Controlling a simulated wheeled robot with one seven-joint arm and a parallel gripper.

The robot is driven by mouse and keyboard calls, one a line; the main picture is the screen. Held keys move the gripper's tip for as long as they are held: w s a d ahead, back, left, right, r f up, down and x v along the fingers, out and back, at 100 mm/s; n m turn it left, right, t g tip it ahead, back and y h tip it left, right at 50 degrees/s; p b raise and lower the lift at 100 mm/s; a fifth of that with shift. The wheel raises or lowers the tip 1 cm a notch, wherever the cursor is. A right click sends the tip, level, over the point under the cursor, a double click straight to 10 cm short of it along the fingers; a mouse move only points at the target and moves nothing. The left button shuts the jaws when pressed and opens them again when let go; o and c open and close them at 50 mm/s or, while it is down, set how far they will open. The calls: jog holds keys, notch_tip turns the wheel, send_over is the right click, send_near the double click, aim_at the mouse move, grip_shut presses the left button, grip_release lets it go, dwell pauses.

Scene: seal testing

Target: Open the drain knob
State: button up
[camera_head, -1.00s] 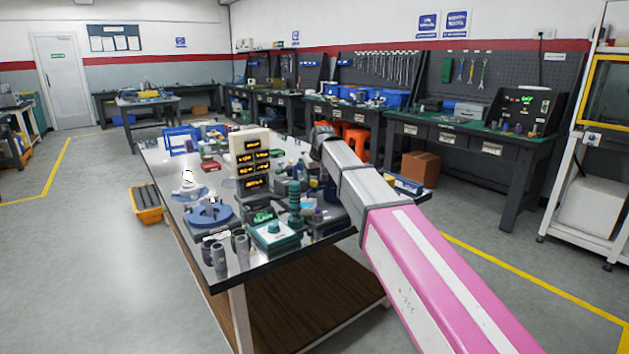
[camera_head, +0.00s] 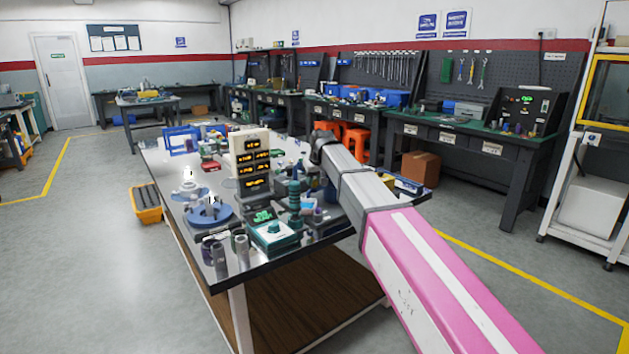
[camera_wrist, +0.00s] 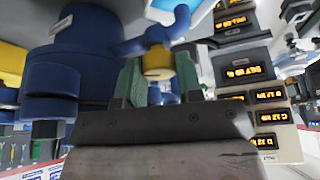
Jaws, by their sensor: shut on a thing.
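In the wrist view, a small tan-yellow knob (camera_wrist: 158,62) sits at the end of a blue curved pipe (camera_wrist: 148,40). The pipe comes from a large blue rounded body (camera_wrist: 85,55) on the left. My gripper (camera_wrist: 158,78) reaches up from the bottom edge. Its two green fingers stand on either side of the knob and are shut on it. The lower part of the knob between the fingers is partly hidden. In the head view, my grey and pink arm reaches over the bench, and the gripper and knob cannot be made out there.
A tower of orange-lit displays (camera_head: 251,163) stands on the workbench (camera_head: 325,240), close to the right of my gripper in the wrist view. A blue round fixture (camera_head: 208,213) and a teal-topped box (camera_head: 275,235) are near the front. The floor left of the bench holds a yellow bin (camera_head: 147,205).

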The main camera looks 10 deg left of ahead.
jog(key=n+g+y, duration=0.1)
jog(key=n, duration=0.2)
jog(key=shift+w+n, duration=0.1)
jog(key=shift+n, duration=0.3)
jog(key=shift+n+g+y, duration=0.4)
jog(key=shift+n+g, duration=0.2)
jog(key=shift+n, duration=0.9)
jog(key=o, duration=0.9)
jog(key=v, duration=1.1)
